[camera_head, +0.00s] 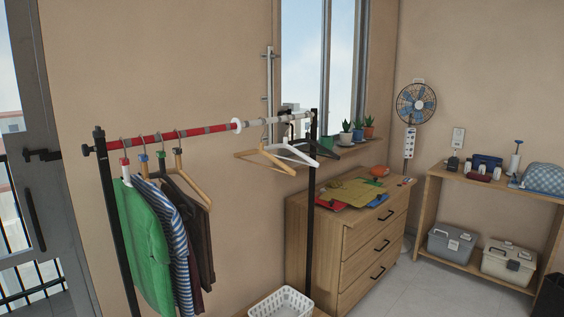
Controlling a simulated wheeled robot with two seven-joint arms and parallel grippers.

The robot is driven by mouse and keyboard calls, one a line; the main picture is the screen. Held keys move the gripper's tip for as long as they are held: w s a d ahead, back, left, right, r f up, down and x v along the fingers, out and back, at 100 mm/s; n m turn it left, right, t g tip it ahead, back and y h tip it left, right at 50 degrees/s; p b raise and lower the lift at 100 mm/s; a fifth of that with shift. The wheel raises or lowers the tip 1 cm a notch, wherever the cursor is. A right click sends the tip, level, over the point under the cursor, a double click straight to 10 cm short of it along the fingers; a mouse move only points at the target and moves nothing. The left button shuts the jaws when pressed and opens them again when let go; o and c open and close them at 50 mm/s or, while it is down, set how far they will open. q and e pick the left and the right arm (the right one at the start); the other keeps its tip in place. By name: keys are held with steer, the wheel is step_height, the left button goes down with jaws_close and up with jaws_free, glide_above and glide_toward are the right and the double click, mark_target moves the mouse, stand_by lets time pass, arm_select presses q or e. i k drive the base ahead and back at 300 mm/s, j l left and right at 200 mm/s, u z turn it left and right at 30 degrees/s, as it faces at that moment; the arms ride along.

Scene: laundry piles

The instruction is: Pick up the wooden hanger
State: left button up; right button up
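An empty wooden hanger (272,162) hangs near the right end of the clothes rail (190,135). A white hanger (292,152) hangs just right of it and partly overlaps it, and a dark hanger (318,148) is behind that one. At the left of the rail another wooden hanger (196,188) shows above the dark garments, among hangers with clothes. Neither of my grippers shows in the head view.
A green garment (145,245), a striped one (176,245) and dark ones hang at the left. A white basket (280,304) sits below the rail. A wooden dresser (340,255) and a shelf unit (430,215) stand to the right. Floor shows between them.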

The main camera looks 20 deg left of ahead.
mark_target(260, 150)
steer(key=i+z, duration=0.1)
steer(key=i, duration=0.6)
steer(key=i+j+z, duration=0.1)
steer(key=i, duration=0.6)
steer(key=i+l+u, duration=0.2)
steer(key=i, duration=0.5)
steer(key=i+u, duration=0.2)
steer(key=u, duration=0.15)
steer(key=i+u, duration=0.15)
steer(key=u, duration=0.2)
steer(key=i+l+u, duration=0.1)
steer(key=u, duration=0.25)
steer(key=i+u, duration=0.2)
steer(key=u, duration=0.25)
steer(key=i+l+u, duration=0.15)
steer(key=u, duration=0.25)
steer(key=i+l+u, duration=0.15)
steer(key=u, duration=0.3)
steer(key=i+l, duration=0.05)
steer(key=i, duration=0.05)
